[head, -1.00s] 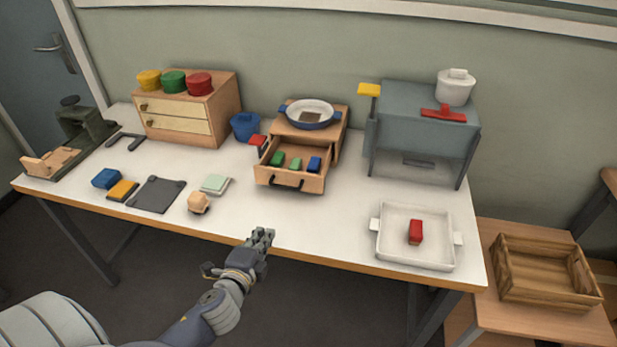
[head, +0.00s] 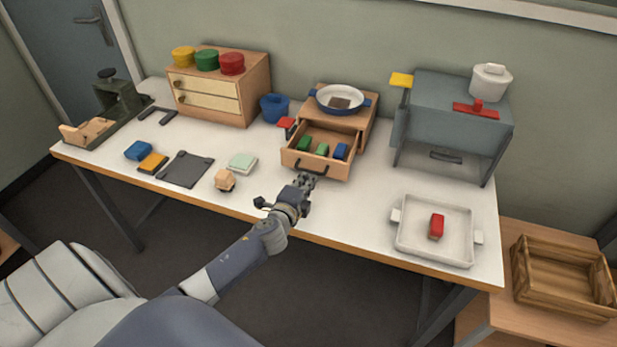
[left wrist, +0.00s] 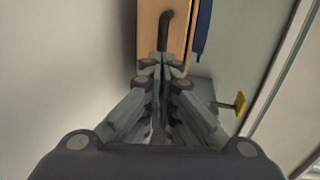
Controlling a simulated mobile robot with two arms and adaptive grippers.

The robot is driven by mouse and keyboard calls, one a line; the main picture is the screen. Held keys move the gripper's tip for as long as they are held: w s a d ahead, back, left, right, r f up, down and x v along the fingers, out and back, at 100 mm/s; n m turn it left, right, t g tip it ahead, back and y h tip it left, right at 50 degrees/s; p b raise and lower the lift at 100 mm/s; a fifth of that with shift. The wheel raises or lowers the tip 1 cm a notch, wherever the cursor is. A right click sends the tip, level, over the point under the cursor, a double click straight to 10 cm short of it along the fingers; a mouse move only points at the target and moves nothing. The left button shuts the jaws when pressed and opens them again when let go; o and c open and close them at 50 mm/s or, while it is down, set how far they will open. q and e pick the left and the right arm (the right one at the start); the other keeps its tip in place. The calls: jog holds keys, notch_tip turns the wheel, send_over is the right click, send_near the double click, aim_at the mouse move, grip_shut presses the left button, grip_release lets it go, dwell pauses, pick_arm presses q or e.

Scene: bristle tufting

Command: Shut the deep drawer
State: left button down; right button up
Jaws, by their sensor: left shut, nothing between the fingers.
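The deep drawer (head: 318,168) is pulled out of a small wooden cabinet (head: 350,124) at the middle back of the table. It holds green and blue blocks (head: 322,149) and has a dark bar handle on its front. My left gripper (head: 306,181) is shut and empty, just in front of the drawer's handle. In the left wrist view the shut fingers (left wrist: 162,80) point at the wooden front (left wrist: 150,35) and the dark handle (left wrist: 167,28). I cannot tell whether they touch it. My right gripper is not in view.
A blue-rimmed dish (head: 340,98) sits on the cabinet. A red piece (head: 287,124) and a blue cup (head: 274,107) stand to its left. A grey oven-like box (head: 455,120) is at the right, with a white tray (head: 408,246) holding a red block in front.

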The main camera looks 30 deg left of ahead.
pick_arm(q)
jog(key=shift+w+a+f, duration=0.1)
jog(key=shift+w+f, duration=0.1)
jog(key=shift+w, duration=0.45)
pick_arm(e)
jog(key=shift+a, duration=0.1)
pick_arm(q)
jog(key=shift+w, duration=0.1)
